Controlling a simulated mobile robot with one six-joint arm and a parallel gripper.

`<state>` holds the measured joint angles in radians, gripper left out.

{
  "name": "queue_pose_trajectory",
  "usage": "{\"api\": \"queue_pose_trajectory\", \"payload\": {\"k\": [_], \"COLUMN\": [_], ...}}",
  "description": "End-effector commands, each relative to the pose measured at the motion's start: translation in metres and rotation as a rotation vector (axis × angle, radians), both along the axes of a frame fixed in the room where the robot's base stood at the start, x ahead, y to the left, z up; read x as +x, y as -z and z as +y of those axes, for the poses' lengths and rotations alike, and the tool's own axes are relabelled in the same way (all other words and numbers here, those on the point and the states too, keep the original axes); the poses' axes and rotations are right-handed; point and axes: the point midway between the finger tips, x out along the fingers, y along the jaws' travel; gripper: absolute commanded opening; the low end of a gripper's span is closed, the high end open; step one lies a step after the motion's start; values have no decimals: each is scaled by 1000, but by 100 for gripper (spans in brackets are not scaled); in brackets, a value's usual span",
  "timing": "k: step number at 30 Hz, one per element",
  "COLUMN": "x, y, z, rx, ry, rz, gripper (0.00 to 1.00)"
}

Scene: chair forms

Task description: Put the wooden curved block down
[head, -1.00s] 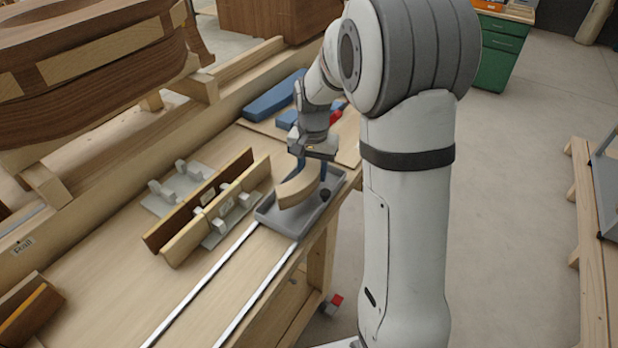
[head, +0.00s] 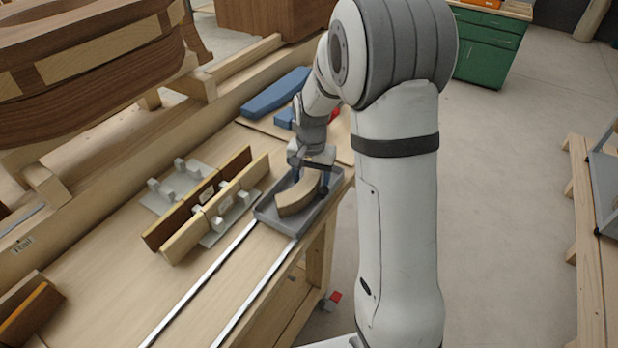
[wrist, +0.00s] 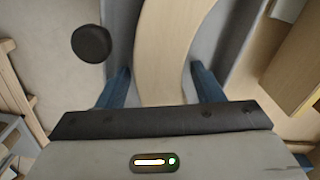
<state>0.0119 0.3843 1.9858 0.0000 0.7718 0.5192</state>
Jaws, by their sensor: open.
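The wooden curved block (head: 297,197) is pale wood and sits in the grey tray (head: 270,215) on the workbench. In the wrist view the block (wrist: 168,50) runs up from between my two blue fingers. My gripper (head: 310,182) is low over the tray, at the block's far end. It is open, and in the wrist view a gap shows between the block and each finger of my gripper (wrist: 163,85). The block's underside is hidden, but it looks to be resting on the tray floor.
A dark round knob (wrist: 91,43) stands close to the block. Upright wooden boards in grey holders (head: 215,205) stand left of the tray. Blue blocks (head: 275,93) lie behind. Two metal rails (head: 205,285) run along the bench in front. The bench's right edge is near the tray.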

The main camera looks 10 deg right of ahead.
Motion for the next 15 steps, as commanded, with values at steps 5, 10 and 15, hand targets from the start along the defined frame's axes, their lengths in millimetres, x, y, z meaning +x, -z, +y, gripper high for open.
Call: {"api": "queue_pose_trajectory", "payload": {"k": [5, 10, 15], "x": [0, 1, 1], "y": [-2, -20, -57], "z": [0, 0, 1], "rx": [0, 0, 0], "ry": [0, -1, -1], "rz": [0, -6, -7], "gripper": [61, 61, 61]}}
